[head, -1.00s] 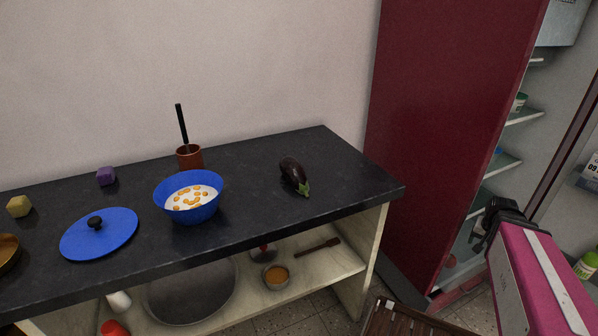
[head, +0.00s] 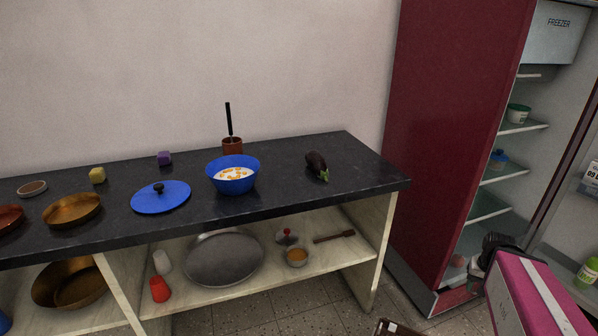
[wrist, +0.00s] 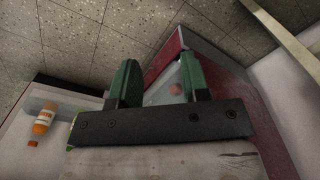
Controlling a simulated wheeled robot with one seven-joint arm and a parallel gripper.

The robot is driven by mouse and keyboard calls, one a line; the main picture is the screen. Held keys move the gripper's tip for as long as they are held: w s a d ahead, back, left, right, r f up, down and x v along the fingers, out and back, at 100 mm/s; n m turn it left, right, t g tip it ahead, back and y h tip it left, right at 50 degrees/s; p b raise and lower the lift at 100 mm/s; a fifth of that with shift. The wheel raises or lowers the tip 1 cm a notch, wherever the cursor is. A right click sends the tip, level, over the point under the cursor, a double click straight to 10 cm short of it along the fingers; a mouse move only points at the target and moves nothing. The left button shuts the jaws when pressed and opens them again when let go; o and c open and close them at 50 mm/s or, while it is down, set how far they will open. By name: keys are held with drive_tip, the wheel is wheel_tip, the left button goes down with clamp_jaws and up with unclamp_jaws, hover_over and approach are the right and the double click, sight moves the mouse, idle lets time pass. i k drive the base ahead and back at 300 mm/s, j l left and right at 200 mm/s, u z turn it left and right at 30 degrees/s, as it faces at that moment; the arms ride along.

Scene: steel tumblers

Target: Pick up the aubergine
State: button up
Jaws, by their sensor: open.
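The dark purple aubergine (head: 316,163) with a green stem end lies on the black countertop (head: 362,174), near its right end. My gripper (head: 497,244) is at the lower right in the head view, well to the right of the counter and in front of the open fridge. In the wrist view my gripper (wrist: 160,82) shows two green fingers spread apart with nothing between them. The aubergine is not in the wrist view.
A blue bowl (head: 233,177) with white and orange contents stands left of the aubergine. The dark red fridge door (head: 450,130) stands right of the counter. Counter around the aubergine is clear.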

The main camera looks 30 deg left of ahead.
sight(315, 159)
drive_tip(key=u, duration=1.55)
drive_tip(key=j+z, duration=0.25)
drive_tip(key=z, duration=0.2)
drive_tip(key=k+j+z, duration=0.1)
drive_tip(key=z, duration=0.3)
drive_tip(key=k+j+z, duration=0.1)
drive_tip(key=j+z, duration=0.15)
drive_tip(key=z, duration=0.2)
